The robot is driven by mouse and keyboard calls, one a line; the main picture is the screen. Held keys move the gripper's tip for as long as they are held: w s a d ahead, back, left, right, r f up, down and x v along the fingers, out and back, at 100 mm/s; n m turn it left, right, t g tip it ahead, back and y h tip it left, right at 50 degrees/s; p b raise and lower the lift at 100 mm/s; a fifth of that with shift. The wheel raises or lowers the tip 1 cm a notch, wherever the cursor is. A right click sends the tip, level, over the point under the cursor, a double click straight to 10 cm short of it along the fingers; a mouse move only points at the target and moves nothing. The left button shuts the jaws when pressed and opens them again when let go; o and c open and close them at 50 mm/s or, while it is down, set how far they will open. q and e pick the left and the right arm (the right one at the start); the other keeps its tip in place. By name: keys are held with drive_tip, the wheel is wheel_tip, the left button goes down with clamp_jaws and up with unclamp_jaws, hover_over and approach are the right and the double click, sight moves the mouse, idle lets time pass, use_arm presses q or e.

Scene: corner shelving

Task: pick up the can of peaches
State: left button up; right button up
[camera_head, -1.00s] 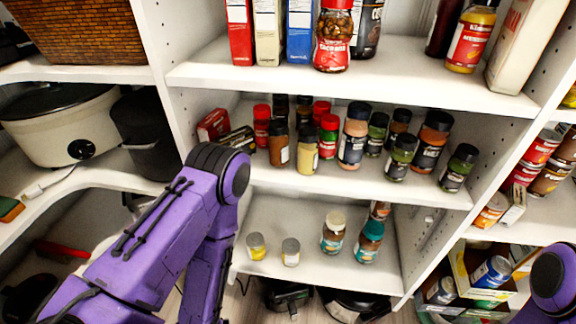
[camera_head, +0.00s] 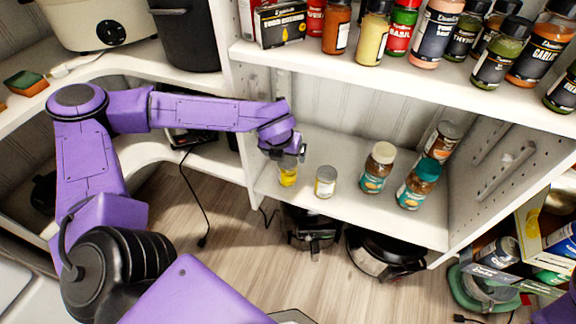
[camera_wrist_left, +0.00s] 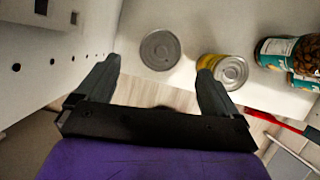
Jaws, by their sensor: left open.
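Two small cans stand upright on the lower shelf; I cannot read which holds peaches. The left, yellow can (camera_head: 288,175) is right under my left gripper (camera_head: 290,150), which partly covers its top. In the left wrist view its round grey lid (camera_wrist_left: 160,50) lies ahead between the two spread fingertips of the left gripper (camera_wrist_left: 158,70). The gripper is open and empty, with no clear contact visible. The second can (camera_head: 325,182), pale-lidded, stands just to the right; in the wrist view its yellow side (camera_wrist_left: 226,70) is close to the right finger. My right gripper is out of view.
Two teal-labelled jars (camera_head: 378,168) (camera_head: 417,184) stand right of the cans, with another jar (camera_head: 441,141) behind. The shelf above (camera_head: 400,85) carries several spice jars. A perforated side wall (camera_wrist_left: 60,80) is left of the gripper.

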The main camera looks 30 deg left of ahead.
sight(287, 162)
use_arm(q)
drive_tip(key=b+x, duration=0.2)
drive_tip(key=x, duration=0.8)
drive_tip(key=shift+d+f, duration=0.1)
drive_tip(key=shift+f, duration=0.05)
